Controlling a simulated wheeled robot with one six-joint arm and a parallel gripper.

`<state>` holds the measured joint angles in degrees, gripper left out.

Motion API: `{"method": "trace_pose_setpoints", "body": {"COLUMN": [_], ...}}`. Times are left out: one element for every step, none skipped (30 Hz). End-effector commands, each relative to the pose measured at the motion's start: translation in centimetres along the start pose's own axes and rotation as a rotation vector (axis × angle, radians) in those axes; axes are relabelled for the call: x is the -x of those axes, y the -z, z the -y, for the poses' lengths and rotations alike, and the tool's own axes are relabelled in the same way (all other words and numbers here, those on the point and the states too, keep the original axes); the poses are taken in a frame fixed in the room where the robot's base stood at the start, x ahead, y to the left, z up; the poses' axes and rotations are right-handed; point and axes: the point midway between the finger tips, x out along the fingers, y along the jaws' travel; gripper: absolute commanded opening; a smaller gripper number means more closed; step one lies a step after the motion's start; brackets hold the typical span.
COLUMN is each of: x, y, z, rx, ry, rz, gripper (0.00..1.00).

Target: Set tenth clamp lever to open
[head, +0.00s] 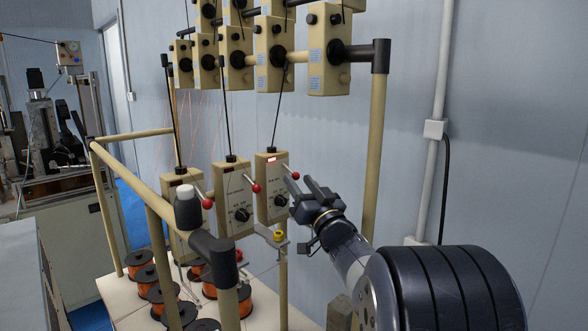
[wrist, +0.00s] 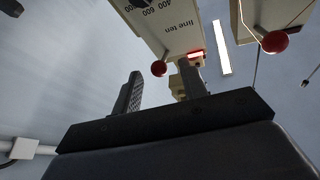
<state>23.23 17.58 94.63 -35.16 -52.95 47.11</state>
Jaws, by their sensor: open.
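The box marked "line ten" (wrist: 168,25) shows in the wrist view. In the head view it appears to be the rightmost lower beige box (head: 270,185), with a lit red display and a black knob. Its clamp lever (head: 288,170) is a thin rod with a red ball (head: 295,176). In the wrist view the red ball (wrist: 159,68) appears between my two fingertips. My gripper (head: 301,184) is open and right beside the ball; it also shows in the wrist view (wrist: 161,78). I cannot tell whether a finger touches the ball.
A neighbouring box (head: 232,195) with its own red-ball lever (head: 256,188) stands to the left in the head view. A beige post (head: 376,150) rises behind my arm. Copper spools (head: 140,258) stand on the table below. A white conduit (head: 434,130) runs up the wall.

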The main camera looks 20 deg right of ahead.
Motion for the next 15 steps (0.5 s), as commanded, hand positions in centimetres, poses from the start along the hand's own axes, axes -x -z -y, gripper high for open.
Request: {"method": "trace_pose_setpoints", "body": {"x": [-1.0, -1.4, -1.9, -2.2, -2.5, -2.8, -3.0, -3.1, -3.2, -3.3, -3.3, -3.4, -3.4, -3.4, -3.3], "y": [0.2, 0.2, 0.2, 0.1, 0.1, 0.1, 0.1, 0.1, 0.0, 0.0, 0.0, -0.1, -0.1, -0.1, -0.1], "z": [0.1, 0.1, 0.1, 0.1, 0.1, 0.1, 0.1, 0.1, 0.1, 0.0, 0.0, 0.0, 0.0, 0.0, 0.0], "rx": [-0.002, -0.001, 0.0, 0.001, 0.0, 0.0, 0.0, 0.0, 0.0, 0.0, 0.0, 0.0, 0.0, 0.0, 0.0], "ry": [0.002, 0.002, 0.002, 0.001, 0.001, 0.0, 0.0, 0.0, 0.0, 0.0, 0.0, 0.0, 0.0, 0.0, 0.0], "rz": [0.001, 0.001, 0.001, 0.002, 0.002, 0.001, 0.001, 0.001, 0.001, 0.001, 0.001, 0.001, 0.001, 0.001, 0.001], "gripper": [0.41, 0.41, 0.41, 0.41, 0.41, 0.41, 0.41, 0.41, 0.41, 0.41, 0.41, 0.41, 0.41, 0.41, 0.41]}}
